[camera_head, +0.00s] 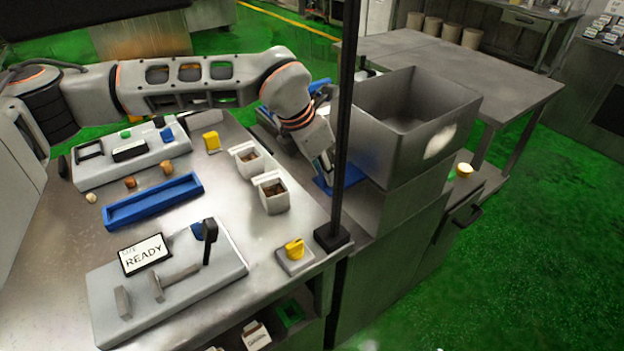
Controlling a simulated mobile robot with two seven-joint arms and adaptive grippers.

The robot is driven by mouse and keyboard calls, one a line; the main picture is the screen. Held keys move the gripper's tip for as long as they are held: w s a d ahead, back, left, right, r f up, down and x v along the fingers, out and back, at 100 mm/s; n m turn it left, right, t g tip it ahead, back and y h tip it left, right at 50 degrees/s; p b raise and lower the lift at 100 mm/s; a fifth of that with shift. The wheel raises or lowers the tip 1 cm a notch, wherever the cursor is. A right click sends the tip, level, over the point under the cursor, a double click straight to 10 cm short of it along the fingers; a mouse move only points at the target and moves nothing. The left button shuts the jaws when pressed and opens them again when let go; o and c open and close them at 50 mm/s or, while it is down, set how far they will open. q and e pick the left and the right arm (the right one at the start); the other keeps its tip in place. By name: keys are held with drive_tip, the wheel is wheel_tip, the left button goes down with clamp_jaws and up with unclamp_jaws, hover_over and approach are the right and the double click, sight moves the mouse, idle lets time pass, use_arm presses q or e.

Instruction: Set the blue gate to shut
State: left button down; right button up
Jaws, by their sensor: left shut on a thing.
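My left gripper (327,170) points down beside the large grey metal bin, behind the dark upright post. Its fingers are shut at a flat blue piece (350,175), which looks like the blue gate, low against the bin's near left side. The post and the gripper hide part of this piece, so the exact grip and how far the gate is closed cannot be told. My right gripper is not in view.
The open grey bin (462,103) stands right of the gripper. The dark post (345,120) rises close in front. White containers (273,196), a blue tray (150,203), a READY sign (144,254) and a yellow knob (294,248) are on the near bench.

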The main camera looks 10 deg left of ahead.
use_arm(q)
drive_tip(key=shift+w+r, duration=0.15)
drive_tip(key=c, duration=2.2)
unclamp_jaws()
drive_tip(key=shift+d, duration=0.1)
drive_tip(key=o, duration=0.3)
drive_tip(key=shift+w+d, duration=0.1)
drive_tip(key=v, duration=1.2)
